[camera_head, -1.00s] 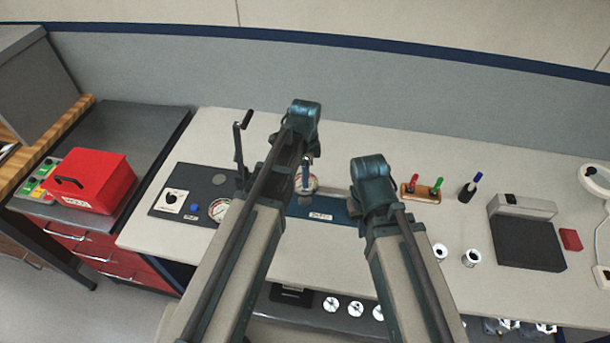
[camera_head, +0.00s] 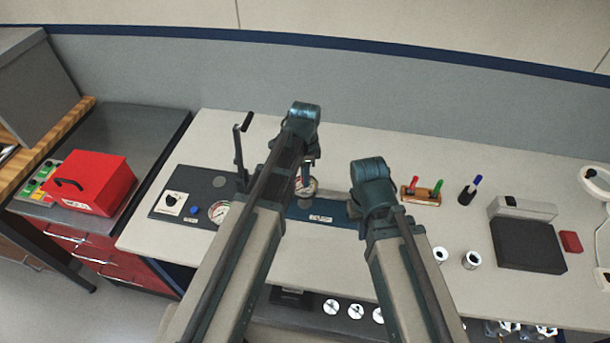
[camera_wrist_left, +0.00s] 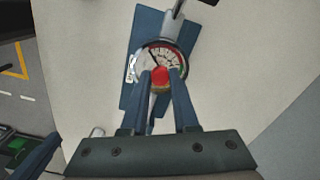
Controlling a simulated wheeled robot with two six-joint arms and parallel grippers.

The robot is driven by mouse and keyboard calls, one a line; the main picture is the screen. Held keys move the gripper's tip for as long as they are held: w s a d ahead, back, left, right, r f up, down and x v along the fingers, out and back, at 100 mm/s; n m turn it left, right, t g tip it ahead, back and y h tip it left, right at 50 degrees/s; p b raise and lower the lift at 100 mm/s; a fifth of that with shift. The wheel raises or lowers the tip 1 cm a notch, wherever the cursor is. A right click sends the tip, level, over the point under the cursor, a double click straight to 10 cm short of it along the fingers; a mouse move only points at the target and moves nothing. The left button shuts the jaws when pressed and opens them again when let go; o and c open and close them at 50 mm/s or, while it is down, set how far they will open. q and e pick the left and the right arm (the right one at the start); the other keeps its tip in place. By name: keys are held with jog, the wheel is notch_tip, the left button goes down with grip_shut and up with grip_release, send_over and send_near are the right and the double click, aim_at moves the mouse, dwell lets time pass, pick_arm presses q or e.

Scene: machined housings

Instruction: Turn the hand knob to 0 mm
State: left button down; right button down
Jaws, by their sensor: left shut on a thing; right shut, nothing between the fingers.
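A round dial gauge (camera_head: 306,186) with a white face stands on a blue base plate (camera_head: 318,216) in the head view, under my left wrist. In the left wrist view the dial (camera_wrist_left: 152,60) shows a dark needle and coloured marks, too small to read. A red round knob (camera_wrist_left: 161,75) lies in front of the dial's lower part. My left gripper (camera_wrist_left: 164,74) is shut on this knob; its fingers also show in the head view (camera_head: 307,172). My right gripper (camera_head: 354,209) is beside the blue plate, mostly hidden behind its wrist, and empty.
A dark panel with a black rotary switch (camera_head: 173,202), a blue button and another gauge (camera_head: 219,211) lies to the left. A pen rack (camera_head: 421,195) and white cups are on the right.

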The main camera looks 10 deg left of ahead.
pick_arm(q)
jog(key=n, duration=0.4)
jog(key=shift+n, duration=0.3)
jog(key=n, duration=0.3)
jog(key=shift+n, duration=0.3)
jog(key=n, duration=1.2)
jog(key=shift+n, duration=0.3)
jog(key=n, duration=0.3)
jog(key=shift+n, duration=0.4)
jog(key=n, duration=0.3)
jog(key=shift+n, duration=2)
